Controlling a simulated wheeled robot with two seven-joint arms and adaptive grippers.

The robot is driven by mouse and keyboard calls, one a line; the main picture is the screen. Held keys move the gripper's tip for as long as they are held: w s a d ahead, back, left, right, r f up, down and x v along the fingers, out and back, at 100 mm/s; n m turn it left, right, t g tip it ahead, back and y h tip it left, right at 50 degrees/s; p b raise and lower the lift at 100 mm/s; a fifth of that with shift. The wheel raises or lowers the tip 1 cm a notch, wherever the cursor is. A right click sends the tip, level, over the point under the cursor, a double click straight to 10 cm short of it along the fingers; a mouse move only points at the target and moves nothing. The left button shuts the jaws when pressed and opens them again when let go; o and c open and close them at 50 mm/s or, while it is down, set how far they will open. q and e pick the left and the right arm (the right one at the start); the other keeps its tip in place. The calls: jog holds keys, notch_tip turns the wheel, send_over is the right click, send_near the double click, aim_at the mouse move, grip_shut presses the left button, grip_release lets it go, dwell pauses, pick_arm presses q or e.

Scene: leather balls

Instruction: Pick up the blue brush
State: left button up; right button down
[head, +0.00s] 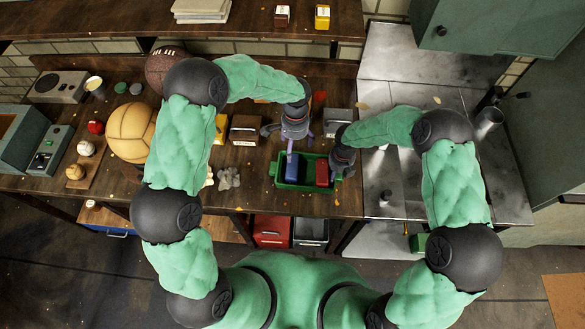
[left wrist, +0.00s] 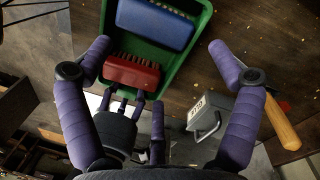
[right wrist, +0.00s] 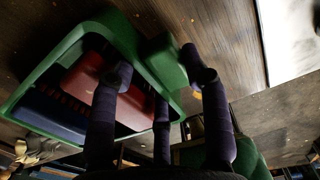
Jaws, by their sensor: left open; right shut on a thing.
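A green tray (head: 300,187) sits near the table's front edge and holds a blue brush (head: 292,166) on the left and a red brush (head: 322,172) on the right. My right gripper (head: 342,163) is shut on the tray's right end wall; in the right wrist view one finger is inside over the red brush (right wrist: 92,75), another outside the rim (right wrist: 50,65).
A grey labelled box (head: 336,118) and a brown box (head: 245,130) stand behind the tray. A grey lumpy thing (head: 228,178) lies to its left. A yellow ball (head: 132,132) and a brown football (head: 165,65) are farther left. A metal counter (head: 440,180) adjoins on the right.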

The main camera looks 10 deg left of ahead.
aim_at(295, 165)
pick_arm(q)
jog(key=f+n, duration=0.4)
jog(key=n, duration=0.1)
jog(key=f+n, duration=0.2)
jog(key=n, duration=0.1)
jog(key=shift+s+d+f, duration=0.15)
jog(key=shift+s, duration=0.1)
jog(key=f, duration=0.1)
jog(key=s+f, duration=0.1)
jog(key=f, duration=0.1)
jog(key=s+f, duration=0.1)
jog(key=f, duration=0.1)
jog(key=shift+s+d+f, duration=0.15)
jog(key=shift+d+f, duration=0.05)
jog(key=shift+f, duration=0.05)
jog(key=shift+w+r, duration=0.1)
jog(key=shift+w, duration=0.1)
jog(key=shift+c, duration=0.5)
jog(key=shift+w+r, duration=0.1)
jog(key=c, duration=1.2)
